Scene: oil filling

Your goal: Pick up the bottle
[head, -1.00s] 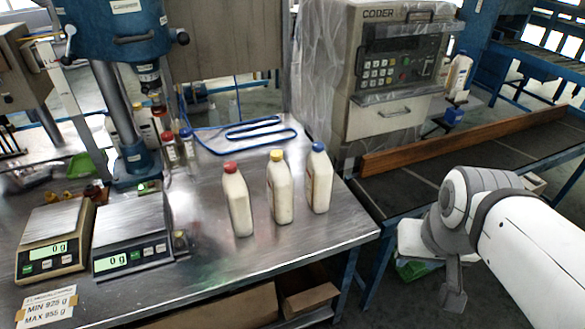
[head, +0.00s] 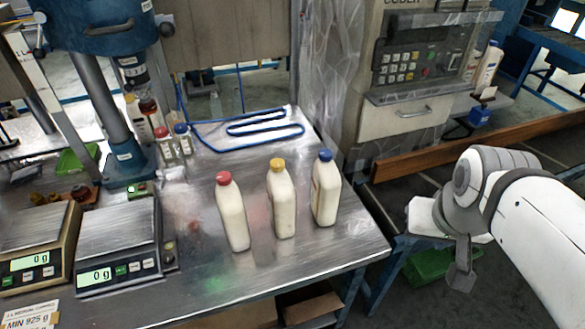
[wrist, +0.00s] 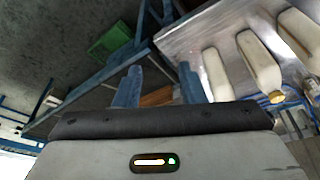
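Three white bottles stand upright in a row on the metal table (head: 215,285). The left one has a red cap (head: 232,212), the middle one a yellow cap (head: 281,199), and the right one a blue cap (head: 325,188). The wrist view shows white bottles too, with a yellow-capped one (wrist: 258,62) near its middle right. My gripper (wrist: 160,88) shows two bluish fingers spread apart with nothing between them. In the head view my arm is at the right, off the table edge and apart from the bottles.
Two scales (head: 122,240) reading 0 g sit at the table's left, below a blue filling machine (head: 100,45). A blue hose (head: 262,124) lies behind the bottles. A coder machine (head: 420,70) and a conveyor with a wooden rail (head: 470,145) are at the right. A green crate (head: 430,264) is below.

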